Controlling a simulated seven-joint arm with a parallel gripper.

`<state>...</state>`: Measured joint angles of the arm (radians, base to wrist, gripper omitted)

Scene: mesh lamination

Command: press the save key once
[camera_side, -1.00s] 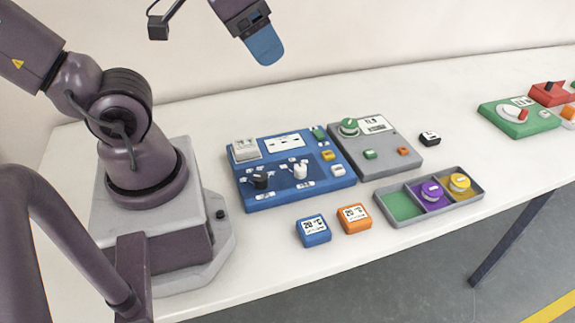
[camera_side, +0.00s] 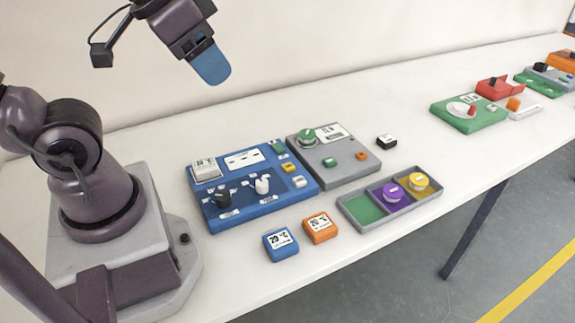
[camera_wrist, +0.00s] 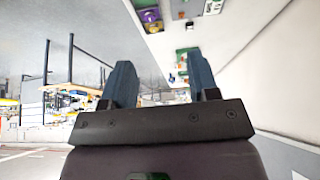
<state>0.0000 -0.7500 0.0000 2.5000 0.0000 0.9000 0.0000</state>
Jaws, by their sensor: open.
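A blue panel (camera_side: 235,212) lies on the table in the side view. It carries a white display block (camera_side: 206,170), a black knob (camera_side: 221,196), a white knob (camera_side: 262,184) and small green (camera_side: 278,147), yellow (camera_side: 288,168) and white (camera_side: 299,181) keys. A grey panel (camera_side: 340,170) beside it has a green knob (camera_side: 307,138), a green key (camera_side: 330,162) and an orange key (camera_side: 361,155). Key labels are too small to read, so I cannot tell which is save. My gripper (camera_side: 212,72) hangs high above and behind the panels, touching nothing. In the wrist view its jaws (camera_wrist: 160,68) are open and empty.
Blue (camera_side: 281,244) and orange (camera_side: 320,228) temperature blocks lie in front. A grey tray (camera_side: 365,228) holds purple and yellow round pieces. A black block (camera_side: 386,141) sits behind it. A green device (camera_side: 468,122) and others stand at far right. Table behind the panels is clear.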

